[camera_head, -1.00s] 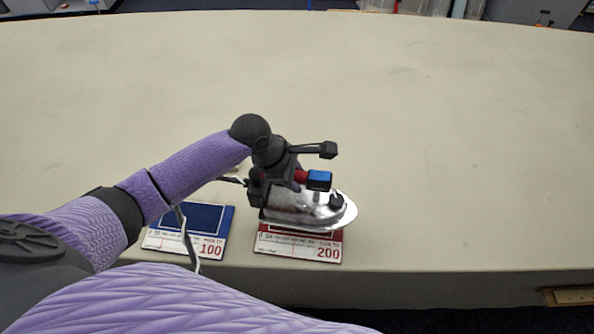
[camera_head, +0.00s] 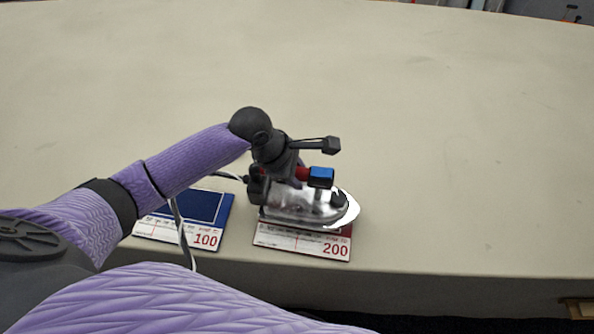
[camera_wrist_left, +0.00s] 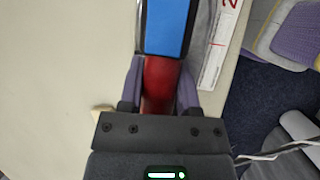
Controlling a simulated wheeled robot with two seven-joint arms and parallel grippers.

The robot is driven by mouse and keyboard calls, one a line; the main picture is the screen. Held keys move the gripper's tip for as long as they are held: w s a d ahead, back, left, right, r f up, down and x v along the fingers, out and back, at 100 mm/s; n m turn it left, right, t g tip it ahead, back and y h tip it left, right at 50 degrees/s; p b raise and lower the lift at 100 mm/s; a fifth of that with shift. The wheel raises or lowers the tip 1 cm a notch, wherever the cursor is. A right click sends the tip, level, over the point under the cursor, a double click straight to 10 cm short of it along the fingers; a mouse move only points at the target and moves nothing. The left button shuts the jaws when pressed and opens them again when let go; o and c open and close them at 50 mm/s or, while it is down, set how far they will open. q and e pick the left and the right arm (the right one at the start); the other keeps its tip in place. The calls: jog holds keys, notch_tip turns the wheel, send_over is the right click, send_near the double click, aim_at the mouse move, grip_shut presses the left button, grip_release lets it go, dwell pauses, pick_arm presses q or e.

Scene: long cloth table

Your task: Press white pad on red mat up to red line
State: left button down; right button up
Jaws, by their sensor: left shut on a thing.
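A silver tool (camera_head: 305,203) with a red handle (camera_head: 302,174) and a blue block on top (camera_head: 321,177) stands over the red mat (camera_head: 345,232), hiding most of it. My left gripper (camera_head: 292,172) is shut on the red handle. In the left wrist view the handle (camera_wrist_left: 160,80) sits between the two fingers, with the blue block (camera_wrist_left: 167,27) beyond. A bright white edge (camera_head: 351,212) shows around the tool's right end; I cannot tell whether it is the white pad or the tool's base. My right gripper is not in view.
A blue mat (camera_head: 202,207) with a label reading 100 lies left of the red mat, partly behind a cable (camera_head: 183,235). The red mat's label (camera_head: 300,241) reads 200. The table (camera_head: 450,130) is clear behind and to the right; its front edge is close.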

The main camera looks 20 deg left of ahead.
pick_arm(q)
jog(key=shift+r, duration=0.15)
jog(key=shift+f, duration=0.45)
dwell(0.3)
jog(key=shift+f, duration=0.35)
dwell(0.3)
dwell(0.4)
jog(key=shift+s, duration=0.1)
dwell(0.8)
